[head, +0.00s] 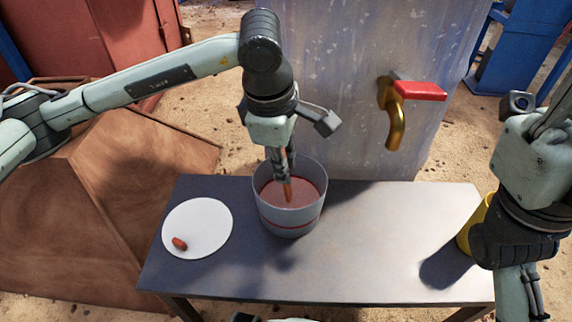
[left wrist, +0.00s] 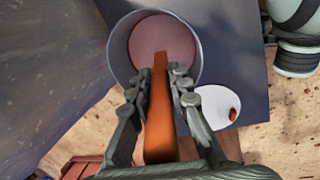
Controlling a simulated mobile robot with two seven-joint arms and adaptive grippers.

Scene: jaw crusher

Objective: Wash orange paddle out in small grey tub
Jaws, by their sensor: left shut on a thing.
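My left gripper (head: 285,170) points down over the small grey tub (head: 290,217) and is shut on the orange paddle (head: 287,193). The tub stands on the table, has a red band, and holds reddish-brown liquid. The paddle's lower end reaches into the tub's mouth; I cannot tell how deep it is. In the left wrist view the paddle (left wrist: 160,120) lies between both fingers, its far end over the liquid inside the tub (left wrist: 121,42). My right gripper (head: 555,122) is at the right edge, partly cut off, its fingertips not clear.
A white round plate (head: 205,222) with a small red-orange piece (head: 180,243) lies left of the tub. A brass tap (head: 396,125) with a red handle sticks out from a grey panel behind. A yellow container (head: 470,232) stands partly behind my right arm. The table (head: 370,240) is clear between.

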